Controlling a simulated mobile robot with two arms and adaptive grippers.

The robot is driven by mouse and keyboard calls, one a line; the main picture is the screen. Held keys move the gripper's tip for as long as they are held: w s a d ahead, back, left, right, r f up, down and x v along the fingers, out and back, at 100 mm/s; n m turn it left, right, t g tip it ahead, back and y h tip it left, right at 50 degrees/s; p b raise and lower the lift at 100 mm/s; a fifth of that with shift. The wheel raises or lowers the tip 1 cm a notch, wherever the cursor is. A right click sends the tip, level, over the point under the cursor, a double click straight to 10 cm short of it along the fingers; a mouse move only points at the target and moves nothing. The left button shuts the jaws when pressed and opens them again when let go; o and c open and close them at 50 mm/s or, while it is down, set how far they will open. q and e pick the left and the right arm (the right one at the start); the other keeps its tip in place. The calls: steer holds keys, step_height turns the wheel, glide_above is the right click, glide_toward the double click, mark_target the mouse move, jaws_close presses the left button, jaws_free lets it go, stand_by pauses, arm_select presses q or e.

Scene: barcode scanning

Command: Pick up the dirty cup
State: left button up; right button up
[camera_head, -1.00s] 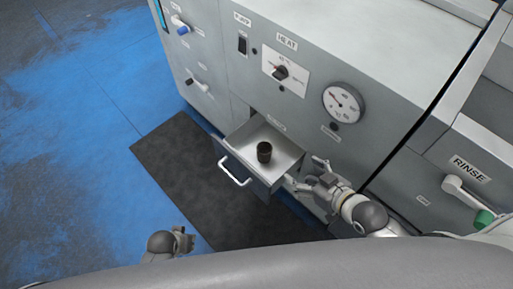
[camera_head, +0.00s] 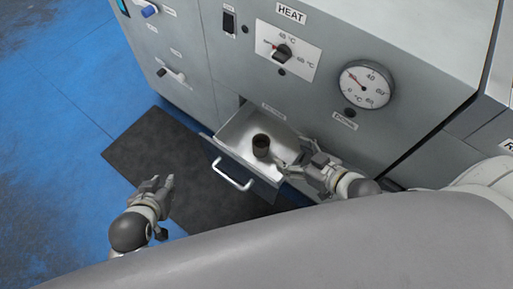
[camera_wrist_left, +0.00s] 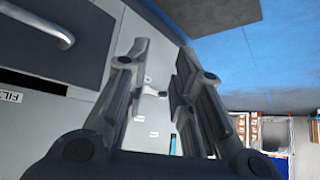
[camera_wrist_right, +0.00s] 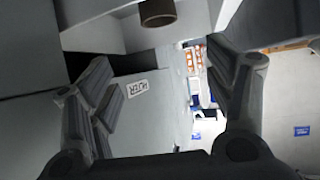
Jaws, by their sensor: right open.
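The dirty cup (camera_head: 261,146) is small, dark and round. It stands upright in a pulled-out metal drawer (camera_head: 238,133) of the grey machine. Its dark lower part also shows at the top of the right wrist view (camera_wrist_right: 157,14). My right gripper (camera_head: 291,155) is open, with its fingers at the drawer's right side, just right of the cup. I cannot tell whether a finger touches the cup. In the right wrist view nothing is between the fingers. My left gripper (camera_head: 161,182) is open and empty, away from the drawer to the left, above the floor.
The drawer's front carries a light bar handle (camera_head: 233,176). The machine panel (camera_head: 330,110) rises behind the drawer, with a HEAT knob (camera_head: 283,51) and a round gauge (camera_head: 364,84). A dark mat (camera_head: 150,155) lies on the blue floor. The left side is clear.

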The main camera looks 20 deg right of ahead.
step_height(320, 180, down, 2)
steer(key=f+b, duration=0.1)
steer(key=b, duration=0.3)
glide_toward(256, 139)
steer(key=b+x, duration=0.1)
steer(key=x, duration=0.4)
steer(key=shift+d+f, duration=0.1)
steer(key=shift+w, duration=0.1)
arm_select(q)
steer(key=w+d+r+t+h, duration=0.1)
steer(key=w+r+t, duration=0.1)
steer(key=r+t, duration=0.2)
steer(key=w+d+r+t+h, duration=0.1)
steer(key=r+t, duration=0.3)
steer(key=r, duration=0.7)
steer(key=w+d+r+t+h, duration=0.1)
steer(key=w+d+r+t, duration=0.1)
steer(key=r, duration=0.5)
steer(key=shift+w+d+r+m+t+h, duration=0.2)
steer(key=shift+w+r+m+t+h, duration=0.1)
steer(key=shift+w+t, duration=0.75)
steer(key=shift+s, duration=0.2)
arm_select(e)
steer(key=shift+c, duration=0.4)
